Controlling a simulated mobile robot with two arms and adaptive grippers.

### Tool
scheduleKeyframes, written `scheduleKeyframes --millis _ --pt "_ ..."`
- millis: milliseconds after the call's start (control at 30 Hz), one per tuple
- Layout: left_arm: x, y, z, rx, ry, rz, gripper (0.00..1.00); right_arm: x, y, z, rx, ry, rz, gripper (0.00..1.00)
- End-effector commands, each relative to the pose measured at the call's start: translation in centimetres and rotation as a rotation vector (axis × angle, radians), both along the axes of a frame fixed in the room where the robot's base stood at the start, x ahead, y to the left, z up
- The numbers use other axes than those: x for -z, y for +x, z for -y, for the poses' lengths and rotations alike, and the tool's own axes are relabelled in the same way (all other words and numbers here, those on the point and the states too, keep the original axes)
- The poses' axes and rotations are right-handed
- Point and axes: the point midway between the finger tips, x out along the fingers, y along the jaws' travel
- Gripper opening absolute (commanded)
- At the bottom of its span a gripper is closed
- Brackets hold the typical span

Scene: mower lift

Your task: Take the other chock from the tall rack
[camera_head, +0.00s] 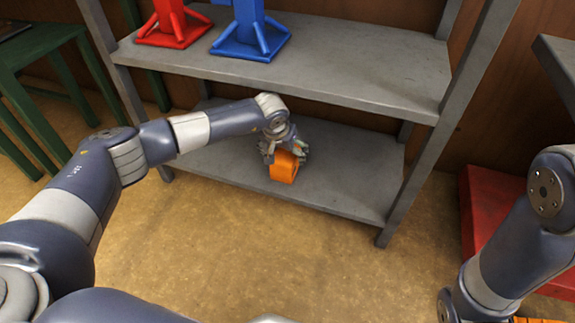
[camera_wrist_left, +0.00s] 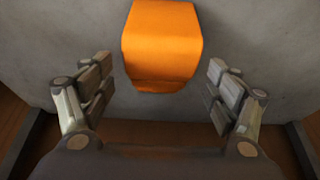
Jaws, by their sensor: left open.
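An orange chock (camera_head: 284,167) sits on the lower shelf of the tall grey rack (camera_head: 345,172). My left gripper (camera_head: 285,150) is at the chock, reaching down over the lower shelf. In the left wrist view the chock (camera_wrist_left: 162,45) lies ahead, centred between the spread fingers of my left gripper (camera_wrist_left: 160,88). The fingers are open and stand clear of it on both sides. My right arm shows at the right of the head view, but its gripper cannot be made out. A bit of orange (camera_head: 535,320) shows at the bottom right edge, mostly cut off.
A red stand (camera_head: 172,25) and a blue stand (camera_head: 250,35) are on the upper shelf (camera_head: 350,70), above my left forearm. A green table (camera_head: 40,60) is at the left. A red object (camera_head: 490,210) lies right of the rack. The floor in front is clear.

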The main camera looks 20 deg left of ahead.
Motion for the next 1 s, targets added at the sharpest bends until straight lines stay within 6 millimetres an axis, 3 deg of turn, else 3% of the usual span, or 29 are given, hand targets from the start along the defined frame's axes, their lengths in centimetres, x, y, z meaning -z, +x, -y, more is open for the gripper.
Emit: scheduleKeyframes --millis 200,600,933,1000 --pt "0.4 0.8 0.1 0.0 -0.001 -0.002 0.82 0.4 -0.5 0.0 0.001 0.0 0.013 0.4" --pt "4.5 2.4 0.1 -0.001 -0.001 -0.001 0.82 3.7 -0.5 0.0 0.0 -0.002 0.012 0.4" --pt "4.6 2.6 0.1 0.0 -0.001 -0.001 0.82 3.7 -0.5 0.0 0.0 -0.001 0.013 0.4" --pt "4.6 2.6 0.1 0.0 -0.001 -0.001 0.66 3.7 -0.5 0.0 0.0 -0.001 0.013 0.4"
